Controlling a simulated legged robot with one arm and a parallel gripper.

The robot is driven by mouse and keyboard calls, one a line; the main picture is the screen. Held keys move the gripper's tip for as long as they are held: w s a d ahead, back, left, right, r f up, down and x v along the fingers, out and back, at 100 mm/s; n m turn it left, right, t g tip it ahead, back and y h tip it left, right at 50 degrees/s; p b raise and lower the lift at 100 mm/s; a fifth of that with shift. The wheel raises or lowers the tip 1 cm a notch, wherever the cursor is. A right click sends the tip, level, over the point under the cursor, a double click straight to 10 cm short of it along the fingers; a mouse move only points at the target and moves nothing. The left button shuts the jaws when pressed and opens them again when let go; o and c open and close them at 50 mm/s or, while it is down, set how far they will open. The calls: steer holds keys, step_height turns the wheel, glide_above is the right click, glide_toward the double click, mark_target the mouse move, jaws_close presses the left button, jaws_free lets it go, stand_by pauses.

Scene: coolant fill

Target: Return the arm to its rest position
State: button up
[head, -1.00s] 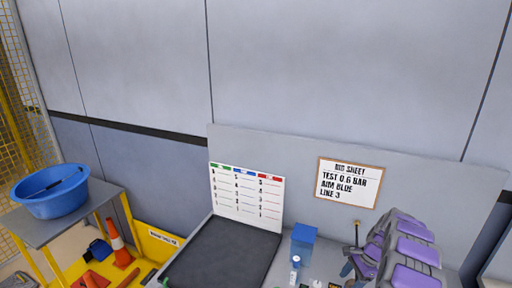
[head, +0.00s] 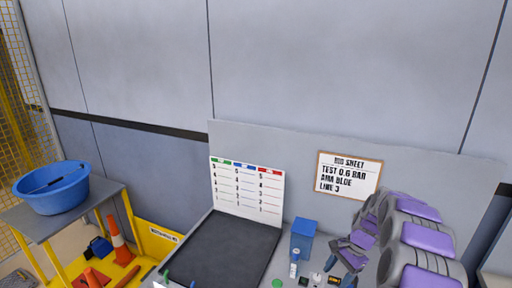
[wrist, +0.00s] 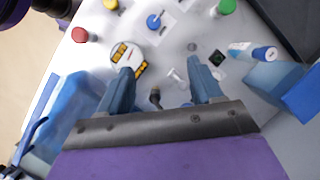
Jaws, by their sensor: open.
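My gripper (head: 347,262) shows in the head view at the end of my purple and grey arm, over the right part of the bench. In the wrist view its two blue-grey fingers stand well apart, and the gripper (wrist: 163,80) is open with nothing held between the tips. A dark hose-like piece with a brownish tip (wrist: 155,97) shows between the fingers, lower in the picture. A round gauge-like part with yellow marks (wrist: 127,54) lies beyond the left finger. A small white fitting (wrist: 178,76) shows between the fingertips.
A blue box (head: 302,238) and a white bottle with a blue cap (wrist: 264,53) stand on the bench. Red (wrist: 80,35), green (wrist: 227,6) and blue (wrist: 153,22) knobs are nearby. A dark mat (head: 222,252) is left, clear in its middle. A blue basin (head: 53,188) sits on a cart.

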steer(key=s+a+r+n+h+b, duration=0.1)
steer(key=s+a+r+n+b, duration=0.3)
steer(key=s, duration=0.5)
steer(key=s+a+r+n+h+b, duration=0.1)
steer(key=s+a+r+n+b, duration=0.2)
steer(key=s+a, duration=0.45)
steer(key=s+f+n+h+b, duration=0.1)
steer(key=s+n+b, duration=0.1)
steer(key=s, duration=0.9)
steer(key=s+f+n+h+b, duration=0.1)
steer(key=s+f+n+b, duration=0.1)
steer(key=s, duration=1)
steer(key=shift+s+f+n+g, duration=0.2)
steer(key=shift+f+n+g, duration=0.1)
steer(key=shift+n, duration=0.5)
